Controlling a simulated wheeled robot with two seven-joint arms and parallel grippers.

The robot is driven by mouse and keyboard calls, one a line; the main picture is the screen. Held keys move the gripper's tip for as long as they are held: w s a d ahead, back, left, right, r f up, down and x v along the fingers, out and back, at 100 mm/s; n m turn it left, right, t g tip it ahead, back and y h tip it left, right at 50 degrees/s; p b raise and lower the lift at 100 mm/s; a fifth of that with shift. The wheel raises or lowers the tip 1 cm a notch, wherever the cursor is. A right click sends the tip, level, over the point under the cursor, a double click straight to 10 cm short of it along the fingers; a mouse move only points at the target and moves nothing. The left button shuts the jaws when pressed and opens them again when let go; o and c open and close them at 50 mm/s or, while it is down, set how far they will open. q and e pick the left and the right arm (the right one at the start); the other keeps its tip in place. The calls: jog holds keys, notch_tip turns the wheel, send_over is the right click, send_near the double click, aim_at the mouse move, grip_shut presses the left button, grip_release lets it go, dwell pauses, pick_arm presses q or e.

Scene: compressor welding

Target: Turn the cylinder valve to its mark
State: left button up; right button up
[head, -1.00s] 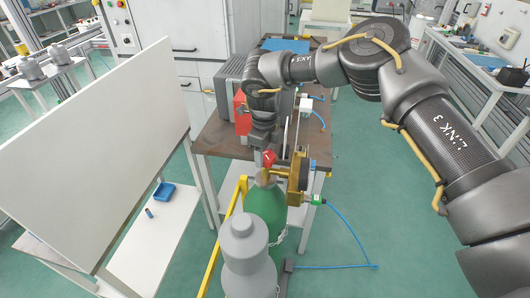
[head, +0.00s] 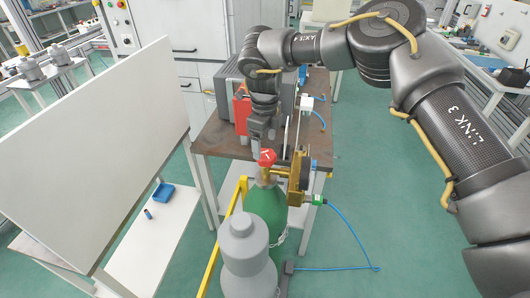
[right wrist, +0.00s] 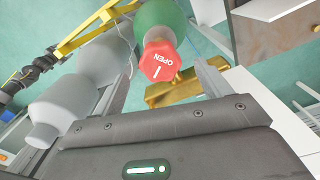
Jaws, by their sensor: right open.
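The cylinder valve is a red knob (head: 266,157) on top of the green cylinder (head: 265,206). In the right wrist view the knob (right wrist: 161,60) shows the word OPEN and a white line on its face. My right gripper (head: 262,140) is just above and behind the knob, pointing down. Its two fingers (right wrist: 165,80) are apart, with the knob showing between and beyond them, and nothing is held. I cannot tell a separate target mark on the cylinder. My left gripper is not in view.
A brass regulator (head: 297,178) with a blue hose sits right of the knob. A grey cylinder (head: 246,262) stands in front, beside a yellow rail (head: 221,238). A brown-topped table (head: 222,138) is behind, and a white panel (head: 100,150) is at left.

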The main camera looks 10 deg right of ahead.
aim_at(265, 154)
notch_tip(265, 154, up, 7)
jog(key=shift+f+b, duration=0.15)
jog(key=shift+b, duration=0.3)
